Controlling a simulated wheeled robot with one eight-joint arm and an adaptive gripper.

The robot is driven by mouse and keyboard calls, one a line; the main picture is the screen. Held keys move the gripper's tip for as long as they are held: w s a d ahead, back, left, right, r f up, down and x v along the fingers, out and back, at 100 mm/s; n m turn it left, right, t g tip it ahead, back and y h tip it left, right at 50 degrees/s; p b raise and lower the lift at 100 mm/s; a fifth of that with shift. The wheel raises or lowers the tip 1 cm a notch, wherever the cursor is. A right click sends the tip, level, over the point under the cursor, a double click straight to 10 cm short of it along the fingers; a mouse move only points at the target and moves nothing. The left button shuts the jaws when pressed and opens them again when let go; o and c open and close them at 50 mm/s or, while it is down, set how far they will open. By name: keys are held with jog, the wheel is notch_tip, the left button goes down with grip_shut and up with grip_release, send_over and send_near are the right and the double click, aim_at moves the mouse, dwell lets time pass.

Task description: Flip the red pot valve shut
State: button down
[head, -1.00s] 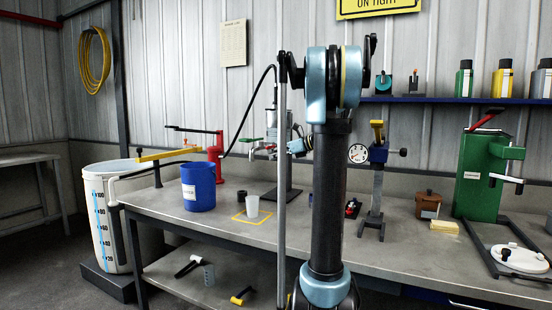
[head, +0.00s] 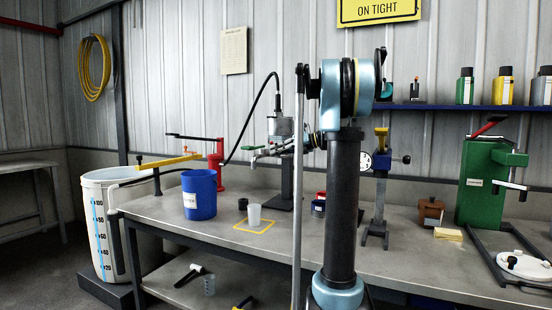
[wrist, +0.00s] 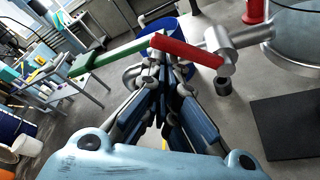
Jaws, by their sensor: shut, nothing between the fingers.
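The red valve lever (wrist: 188,50) lies across the upper middle of the wrist view. Its right end meets a grey metal valve body (wrist: 217,40), whose pipe runs right to the metal pot (wrist: 298,45). A green lever (wrist: 105,57) stretches left from near the red lever's free end. My gripper (wrist: 160,68) is shut and empty, its tips close to the red lever's left end; I cannot tell whether they touch. In the head view the pot (head: 281,127) hangs on its column, and my gripper (head: 268,151) is just below it, hiding most of the valve.
A blue bucket (head: 199,194) and a small light cup (head: 254,214) stand on the bench (head: 210,238) left of my arm. A red hand-lever stand (head: 216,162) is behind the bucket. A green machine (head: 478,185) stands at the right. The front bench strip is fairly clear.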

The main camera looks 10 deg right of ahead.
jog(key=shift+w+d+r, duration=0.25)
jog(key=shift+w+r, duration=0.15)
jog(key=shift+r, duration=0.2)
jog(key=shift+w+d+r, duration=0.2)
jog(key=shift+w+r, duration=0.15)
jog(key=shift+r, duration=0.2)
jog(key=shift+s, duration=0.1)
jog(key=s+d, duration=0.5)
jog(key=d, duration=0.2)
jog(key=shift+d+f, duration=0.15)
jog(key=shift+d, duration=0.25)
